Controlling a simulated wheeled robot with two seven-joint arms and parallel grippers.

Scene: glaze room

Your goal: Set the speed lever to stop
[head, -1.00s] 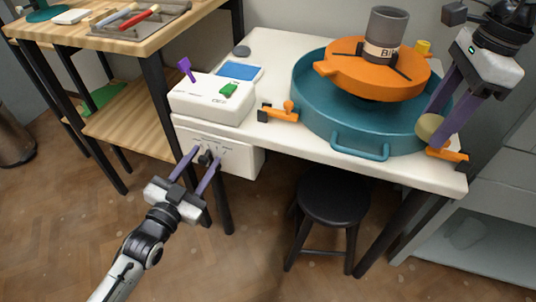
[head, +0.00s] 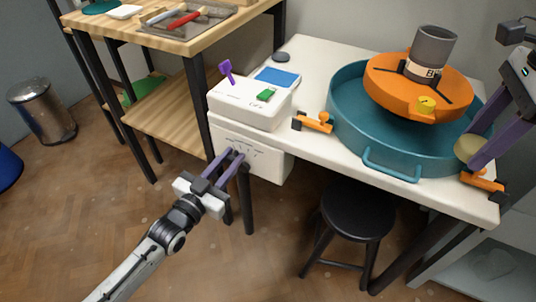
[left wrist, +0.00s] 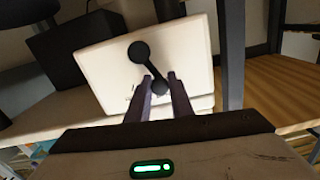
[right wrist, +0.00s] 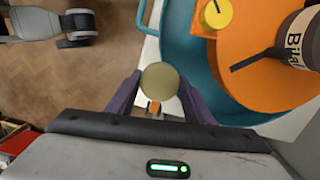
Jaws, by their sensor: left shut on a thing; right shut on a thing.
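The speed lever (left wrist: 150,68) is a black bar with round ends on the front of a white control box (head: 225,141) under the table edge. In the left wrist view it slants from upper left to lower right. My left gripper (head: 236,155) is shut on its lower end, also seen in the left wrist view (left wrist: 160,92). The scale marks on the box are too small to read. My right gripper (right wrist: 160,98) is shut on a round olive-beige pad (right wrist: 160,80) at the right rim of the teal basin (head: 345,120).
An orange wheel head (head: 390,88) in the basin carries a grey cylinder (head: 431,55) and a yellow knob (head: 426,105). A white device (head: 245,103) stands above the control box. A black stool (head: 357,211) is below the table; a wooden shelf unit (head: 160,125) stands left.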

